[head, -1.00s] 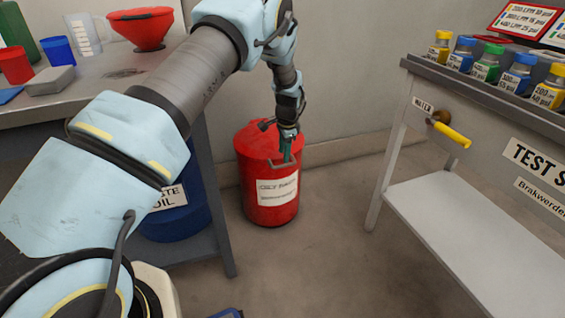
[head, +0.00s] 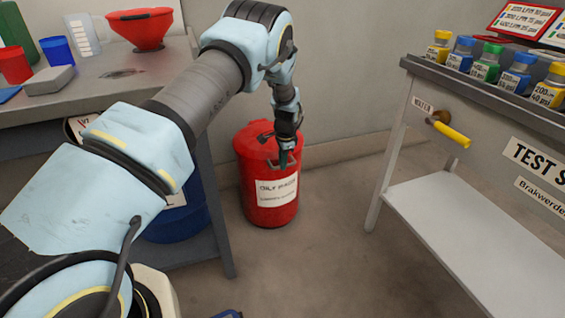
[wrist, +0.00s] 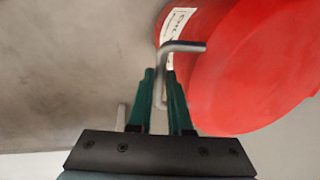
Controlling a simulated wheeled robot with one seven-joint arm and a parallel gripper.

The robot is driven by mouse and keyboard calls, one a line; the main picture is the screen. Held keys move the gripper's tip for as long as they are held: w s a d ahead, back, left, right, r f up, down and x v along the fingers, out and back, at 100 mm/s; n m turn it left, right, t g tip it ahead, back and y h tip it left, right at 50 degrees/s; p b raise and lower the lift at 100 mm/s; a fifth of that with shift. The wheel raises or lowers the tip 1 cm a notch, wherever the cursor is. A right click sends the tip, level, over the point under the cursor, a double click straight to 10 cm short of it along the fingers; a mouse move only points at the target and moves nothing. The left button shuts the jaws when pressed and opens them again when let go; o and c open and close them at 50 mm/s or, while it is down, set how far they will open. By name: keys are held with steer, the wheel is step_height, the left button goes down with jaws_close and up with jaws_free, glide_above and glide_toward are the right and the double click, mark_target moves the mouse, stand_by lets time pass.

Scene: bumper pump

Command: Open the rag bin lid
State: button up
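The red rag bin (head: 255,205), labelled as holding oily rags, stands upright on the floor. Its round red lid (head: 253,138) looks closed in the head view. A thin grey bent-bar handle (head: 268,160) sticks out at the lid's front edge. My gripper (head: 284,166) points down at this handle. In the wrist view, the teal fingers of my gripper (wrist: 160,76) are close together on either side of the handle bar (wrist: 184,46) and look shut on it. The red lid (wrist: 245,75) fills the upper right there. The exact finger contact is hard to see.
A grey workbench (head: 110,85) with a red funnel (head: 142,27) and cups stands at left, with a blue drum (head: 180,222) under it. A test stand (head: 440,195) with several bottles and a yellow-handled valve (head: 451,134) is at right. The floor before the bin is clear.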

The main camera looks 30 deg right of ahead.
jaws_close()
steer(key=shift+r, duration=0.1)
stand_by(0.9)
